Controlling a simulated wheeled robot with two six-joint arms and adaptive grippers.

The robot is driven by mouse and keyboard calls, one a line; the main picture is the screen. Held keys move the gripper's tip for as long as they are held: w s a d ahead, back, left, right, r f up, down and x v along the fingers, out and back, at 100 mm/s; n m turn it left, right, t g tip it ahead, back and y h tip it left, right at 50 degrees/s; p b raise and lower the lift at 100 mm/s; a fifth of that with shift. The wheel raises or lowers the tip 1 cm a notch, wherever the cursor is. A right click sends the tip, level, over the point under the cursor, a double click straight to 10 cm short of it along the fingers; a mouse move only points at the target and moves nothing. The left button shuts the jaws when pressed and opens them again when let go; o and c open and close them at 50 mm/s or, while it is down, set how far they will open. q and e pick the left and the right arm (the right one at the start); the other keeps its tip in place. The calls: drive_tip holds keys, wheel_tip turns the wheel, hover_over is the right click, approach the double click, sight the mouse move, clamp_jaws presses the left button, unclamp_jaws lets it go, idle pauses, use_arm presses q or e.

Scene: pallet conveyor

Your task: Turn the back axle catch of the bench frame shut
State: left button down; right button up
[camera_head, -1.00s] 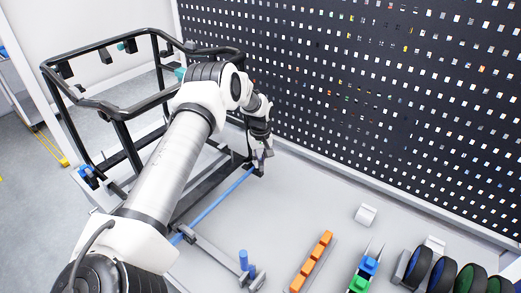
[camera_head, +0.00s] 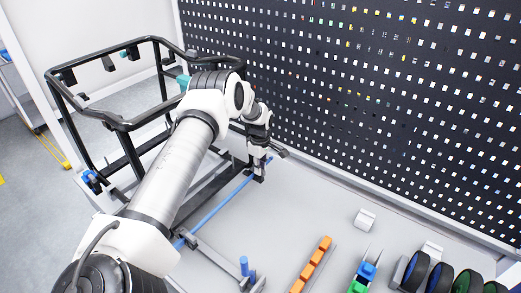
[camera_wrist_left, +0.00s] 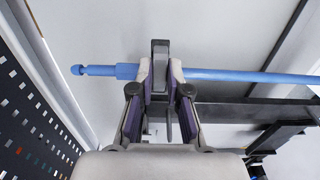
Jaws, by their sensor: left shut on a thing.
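The black bench frame (camera_head: 128,123) stands at the left on the grey bench. A long blue axle (camera_head: 214,208) lies along its near side; it also crosses the left wrist view (camera_wrist_left: 235,76). My left gripper (camera_head: 259,172) is at the axle's back end, beside the back wall. In the left wrist view, its two fingers (camera_wrist_left: 160,82) are shut on a dark grey upright piece, the back axle catch (camera_wrist_left: 160,50), which stands across the axle. The fingers hide its lower part and the axle there. My right gripper is out of view.
A black perforated board (camera_head: 370,90) rises behind the bench. A grey bar (camera_head: 215,258) with blue pins lies near the front. Orange blocks (camera_head: 312,268), blue and green parts (camera_head: 366,272), dark wheels (camera_head: 415,270) and a small white block (camera_head: 364,218) stand to the right. Bare bench separates them from the gripper.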

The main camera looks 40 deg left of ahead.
use_arm(q)
drive_tip(key=shift+s+f, duration=0.25)
drive_tip(key=shift+f, duration=0.05)
drive_tip(key=c, duration=1.2)
unclamp_jaws()
drive_tip(key=shift+o, duration=0.3)
drive_tip(key=shift+w+a, duration=0.2)
drive_tip(key=shift+a, duration=0.05)
wheel_tip(320, 180, up, 12)
drive_tip(key=shift+f, duration=0.1)
